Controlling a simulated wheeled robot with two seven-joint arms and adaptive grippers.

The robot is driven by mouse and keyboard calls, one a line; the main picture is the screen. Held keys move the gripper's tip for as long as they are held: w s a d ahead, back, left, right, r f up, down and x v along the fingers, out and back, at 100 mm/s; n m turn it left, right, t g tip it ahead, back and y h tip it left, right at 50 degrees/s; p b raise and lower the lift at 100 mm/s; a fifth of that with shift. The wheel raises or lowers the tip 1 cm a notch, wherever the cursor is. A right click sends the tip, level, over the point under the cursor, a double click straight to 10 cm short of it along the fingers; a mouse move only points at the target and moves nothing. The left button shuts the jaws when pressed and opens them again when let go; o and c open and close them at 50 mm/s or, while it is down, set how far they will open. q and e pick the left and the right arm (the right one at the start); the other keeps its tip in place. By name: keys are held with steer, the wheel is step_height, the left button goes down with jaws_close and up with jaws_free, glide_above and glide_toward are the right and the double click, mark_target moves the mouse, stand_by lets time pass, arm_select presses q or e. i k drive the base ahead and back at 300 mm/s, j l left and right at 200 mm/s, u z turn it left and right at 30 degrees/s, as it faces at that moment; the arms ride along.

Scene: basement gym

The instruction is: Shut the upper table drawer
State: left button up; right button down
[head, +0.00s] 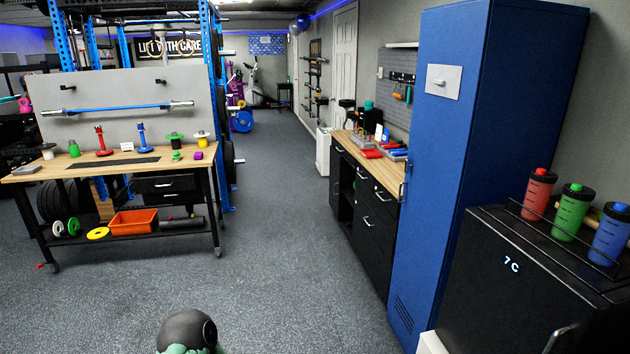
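The wooden-topped workbench (52,172) stands at the left in the head view, some distance away across the floor. A black drawer unit hangs under its right half. The upper drawer (166,184) has a dark front with a light handle. It seems to jut out toward me, but how far is hard to tell. A lower drawer front shows just below it, dark and partly in shadow. Neither of my grippers is in view.
An orange bin (133,222) and a yellow plate (99,233) rest on the bench's lower shelf. Open grey floor (275,260) lies in front. A blue locker (440,150), a black cabinet (500,290) and a wooden-topped counter (348,144) line the right side.

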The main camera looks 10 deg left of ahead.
mark_target(180, 179)
steer(key=i+j+u, duration=0.2)
steer(key=i+u, duration=0.2)
steer(key=i, duration=0.5)
steer(key=i+u, duration=0.4)
steer(key=i, duration=0.55)
steer(key=i+u, duration=0.25)
steer(key=i, duration=0.2)
steer(key=i+l+u, duration=0.2)
steer(key=i, duration=0.2)
steer(key=i+l+u, duration=0.25)
steer(key=i, duration=0.2)
steer(key=i+l+u, duration=0.2)
steer(key=i+l, duration=0.1)
steer(key=i, duration=0.1)
